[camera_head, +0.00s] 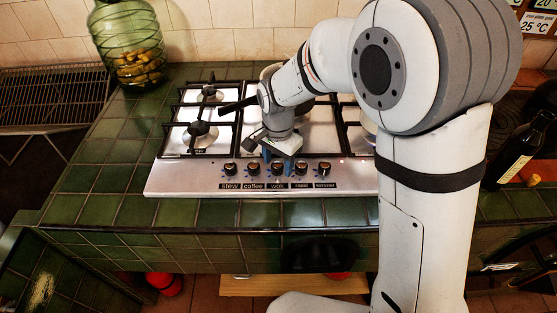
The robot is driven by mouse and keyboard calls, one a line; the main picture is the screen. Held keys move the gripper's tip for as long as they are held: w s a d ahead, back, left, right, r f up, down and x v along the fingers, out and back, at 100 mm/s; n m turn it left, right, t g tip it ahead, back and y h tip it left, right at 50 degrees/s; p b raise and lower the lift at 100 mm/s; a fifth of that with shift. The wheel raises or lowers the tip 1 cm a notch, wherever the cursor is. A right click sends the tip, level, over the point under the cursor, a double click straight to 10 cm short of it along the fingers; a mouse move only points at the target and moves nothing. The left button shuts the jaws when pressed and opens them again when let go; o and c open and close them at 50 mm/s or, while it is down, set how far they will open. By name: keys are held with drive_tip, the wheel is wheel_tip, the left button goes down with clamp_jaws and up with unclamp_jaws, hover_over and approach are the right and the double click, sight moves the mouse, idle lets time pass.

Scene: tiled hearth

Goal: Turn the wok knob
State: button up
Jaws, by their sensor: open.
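My gripper (277,158) reaches down from above and behind the panel. Its jaws are open, with blue fingertips to the left and right of the wok knob's upper part. I cannot tell whether they touch it. The gripper body hides part of the cooktop behind the knob.
The stew knob (230,169) and coffee knob (253,169) sit close on the left, with two more on the right. The hob has black grates (197,131). A green jar (128,45) stands at the back left, and a dark bottle (520,150) at the right.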

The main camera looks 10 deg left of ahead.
sight(278, 164)
drive_tip(key=shift+r, duration=0.1)
wheel_tip(278, 164, up, 8)
drive_tip(key=shift+f, duration=0.2)
idle(0.7)
drive_tip(key=s+d+r+n+t+p, duration=0.1)
drive_tip(key=d+r, duration=0.2)
drive_tip(key=d, duration=0.4)
drive_tip(key=s+d+r+n, duration=0.1)
drive_tip(key=s+d+r, duration=0.1)
drive_tip(key=d, duration=0.5)
drive_tip(key=s+d+r+n+t+p, duration=0.1)
drive_tip(key=s+d+n, duration=0.2)
drive_tip(key=s+d, duration=0.8)
drive_tip(key=shift+d+t, duration=0.3)
drive_tip(key=shift+d, duration=0.8)
